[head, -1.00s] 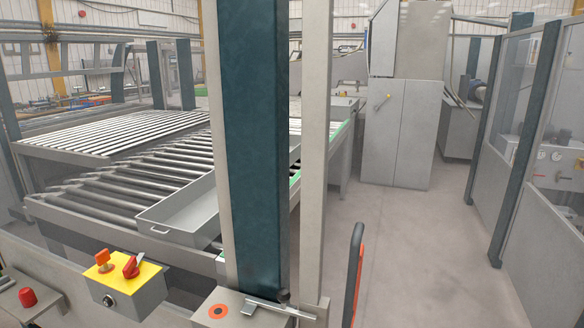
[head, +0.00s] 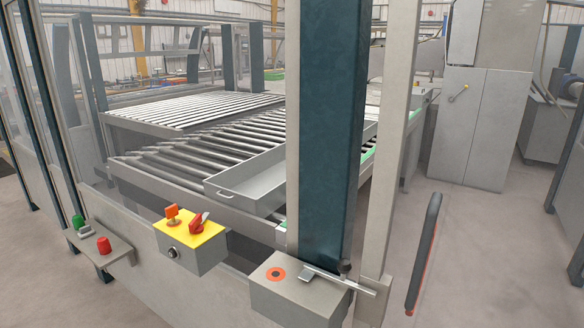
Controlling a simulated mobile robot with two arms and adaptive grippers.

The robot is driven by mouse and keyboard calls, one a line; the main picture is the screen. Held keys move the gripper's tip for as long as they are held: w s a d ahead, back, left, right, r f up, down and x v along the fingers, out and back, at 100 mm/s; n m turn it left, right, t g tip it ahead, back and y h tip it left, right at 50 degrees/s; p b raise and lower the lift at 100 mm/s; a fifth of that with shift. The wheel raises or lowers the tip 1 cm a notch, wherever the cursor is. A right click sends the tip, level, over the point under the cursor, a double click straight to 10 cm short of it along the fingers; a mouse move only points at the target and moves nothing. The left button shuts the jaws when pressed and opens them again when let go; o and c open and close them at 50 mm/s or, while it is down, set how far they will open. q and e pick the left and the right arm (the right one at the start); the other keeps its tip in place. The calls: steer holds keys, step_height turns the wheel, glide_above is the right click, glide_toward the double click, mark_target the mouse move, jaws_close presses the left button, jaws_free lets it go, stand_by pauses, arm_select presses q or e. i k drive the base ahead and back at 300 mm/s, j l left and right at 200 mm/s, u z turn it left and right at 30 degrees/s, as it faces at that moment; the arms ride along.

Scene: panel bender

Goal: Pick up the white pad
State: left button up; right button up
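I see nothing that I can clearly tell as the white pad. Neither of my grippers is in the head view. A grey tray (head: 250,182) with a handle lies on the roller conveyor, partly hidden by a dark blue post.
The roller conveyor (head: 170,162) stands behind a low grey wall and posts (head: 325,130). A yellow-topped switch box (head: 190,240) and a grey box (head: 295,295) with an orange-ringed button are at the front. A dark, orange-edged slab (head: 425,250) stands upright at right. Grey floor (head: 475,250) is open beyond.

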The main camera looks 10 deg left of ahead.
mark_target(86, 231)
steer(key=u, duration=1.75)
